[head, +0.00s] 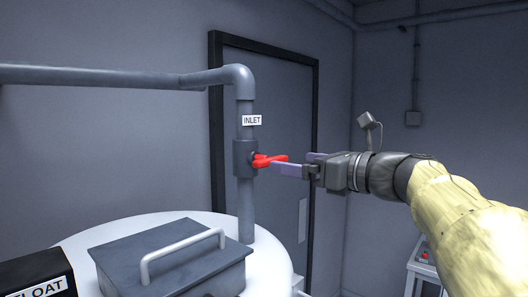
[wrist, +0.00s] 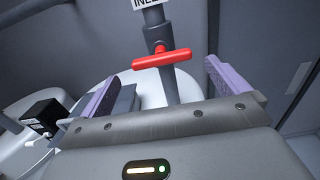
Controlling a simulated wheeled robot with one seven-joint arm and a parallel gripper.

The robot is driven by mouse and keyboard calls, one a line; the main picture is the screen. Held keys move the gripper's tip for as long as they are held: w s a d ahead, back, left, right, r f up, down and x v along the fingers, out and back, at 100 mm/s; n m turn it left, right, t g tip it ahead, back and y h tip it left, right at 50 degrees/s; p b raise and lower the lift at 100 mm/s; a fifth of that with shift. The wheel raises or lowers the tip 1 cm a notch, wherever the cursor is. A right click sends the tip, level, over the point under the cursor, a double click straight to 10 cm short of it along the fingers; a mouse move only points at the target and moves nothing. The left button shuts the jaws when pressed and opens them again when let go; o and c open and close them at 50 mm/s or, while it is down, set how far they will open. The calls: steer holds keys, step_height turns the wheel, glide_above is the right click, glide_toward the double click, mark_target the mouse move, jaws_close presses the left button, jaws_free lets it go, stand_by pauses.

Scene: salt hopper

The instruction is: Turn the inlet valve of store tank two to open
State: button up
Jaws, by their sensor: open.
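The inlet valve has a red handle (head: 268,160) on a grey valve body (head: 245,158), set in a vertical pipe under a white INLET label (head: 252,120). In the wrist view the red handle (wrist: 162,59) lies crosswise to the pipe, tilted slightly. My gripper (head: 292,165) comes from the right, its purple fingers pointing left at the handle. In the wrist view my gripper (wrist: 158,85) is open and empty, with the handle beyond and between the fingertips. In the head view the fingertips overlap the handle's right end; contact cannot be told. The white tank (head: 265,262) stands below.
A grey hatch lid with a handle (head: 170,262) covers part of the tank top. A black FLOAT box (head: 38,275) sits at the lower left. A horizontal pipe (head: 100,77) runs left from the elbow. A dark door (head: 265,100) stands behind the pipe.

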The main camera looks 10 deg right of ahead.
mark_target(275, 159)
steer(key=p+x, duration=0.2)
steer(key=x, duration=0.6)
steer(key=shift+s, duration=0.1)
steer(key=shift+c, duration=0.4)
steer(key=c, duration=0.6)
